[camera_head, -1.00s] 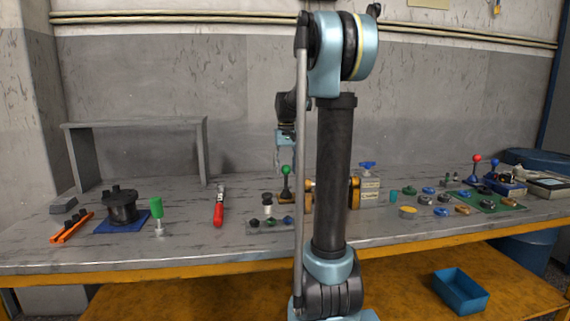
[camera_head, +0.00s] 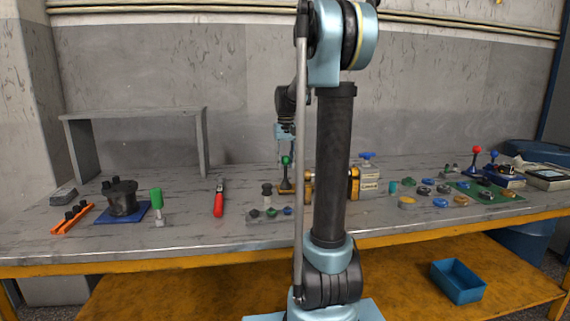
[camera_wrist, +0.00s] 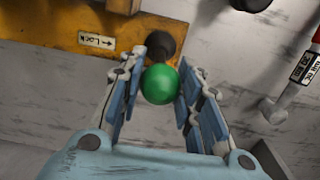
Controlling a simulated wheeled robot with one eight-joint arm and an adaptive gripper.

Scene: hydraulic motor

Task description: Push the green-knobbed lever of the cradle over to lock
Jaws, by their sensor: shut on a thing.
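The lever's green ball knob (camera_wrist: 160,84) sits between the two fingers of my gripper (camera_wrist: 157,95) in the wrist view, with its dark shaft behind it. In the head view the green knob (camera_head: 286,160) tops an upright dark lever, and my gripper (camera_head: 286,153) is around it from above. My gripper is shut on the knob. The yellow-orange cradle (camera_wrist: 50,25) carries a white label (camera_wrist: 96,40) with the word Lock and an arrow. In the head view the cradle (camera_head: 309,187) is partly hidden by my arm.
A red-handled tool (camera_head: 219,200) lies left of the lever. Small coloured parts (camera_head: 270,212) sit in front of it.

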